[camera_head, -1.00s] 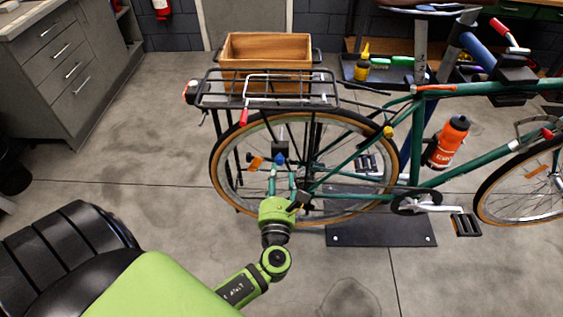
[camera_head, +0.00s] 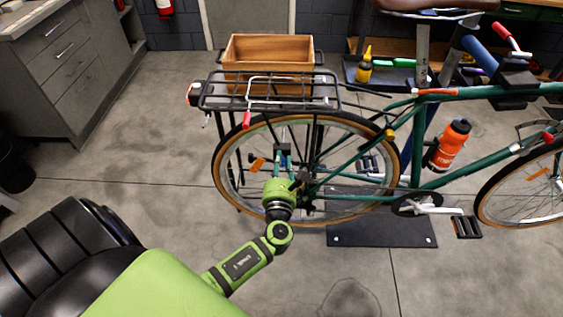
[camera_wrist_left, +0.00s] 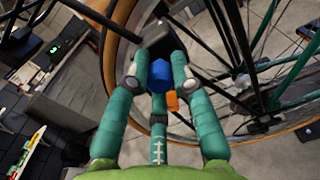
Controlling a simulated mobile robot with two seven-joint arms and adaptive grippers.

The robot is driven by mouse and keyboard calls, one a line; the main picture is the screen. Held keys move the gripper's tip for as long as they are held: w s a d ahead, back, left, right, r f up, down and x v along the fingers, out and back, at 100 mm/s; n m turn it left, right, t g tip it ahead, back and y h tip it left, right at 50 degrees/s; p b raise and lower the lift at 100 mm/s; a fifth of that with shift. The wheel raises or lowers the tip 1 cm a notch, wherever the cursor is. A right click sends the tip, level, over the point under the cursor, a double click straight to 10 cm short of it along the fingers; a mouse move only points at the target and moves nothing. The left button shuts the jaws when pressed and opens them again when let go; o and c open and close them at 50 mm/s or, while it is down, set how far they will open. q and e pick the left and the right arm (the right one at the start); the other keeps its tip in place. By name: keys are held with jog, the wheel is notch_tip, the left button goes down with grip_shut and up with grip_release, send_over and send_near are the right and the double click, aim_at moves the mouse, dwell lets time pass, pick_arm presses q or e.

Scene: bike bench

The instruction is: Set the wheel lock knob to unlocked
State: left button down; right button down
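The blue wheel lock knob (camera_wrist_left: 160,76) shows in the left wrist view below a dark grey box (camera_wrist_left: 157,36) beside the rear wheel. My left gripper (camera_wrist_left: 159,82) is at the knob, with its long green fingers on either side of it. The knob fills the gap between the fingertips, but I cannot tell whether they press on it. A third finger lies below the knob. In the head view my left gripper (camera_head: 283,158) reaches the left half of the rear wheel (camera_head: 392,184), and its fingers mostly hide the knob. The knob's setting is not readable. My right gripper is not in view.
A black rack (camera_head: 215,103) with a wooden crate (camera_head: 268,82) is above the wheel. A dark base plate (camera_head: 382,235) lies under the bike. Near the knob is a small orange piece (camera_wrist_left: 172,102). The floor in front is clear.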

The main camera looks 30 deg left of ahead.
aim_at(282, 165)
pick_arm(q)
jog(key=shift+r, duration=0.15)
jog(key=p+v, duration=0.1)
jog(key=v, duration=0.4)
jog(key=shift+s+d, duration=0.15)
jog(key=c, duration=1)
grip_release()
jog(key=shift+c, duration=0.2)
jog(key=shift+s, duration=0.1)
jog(key=v, duration=1.2)
jog(key=shift+d, duration=0.15)
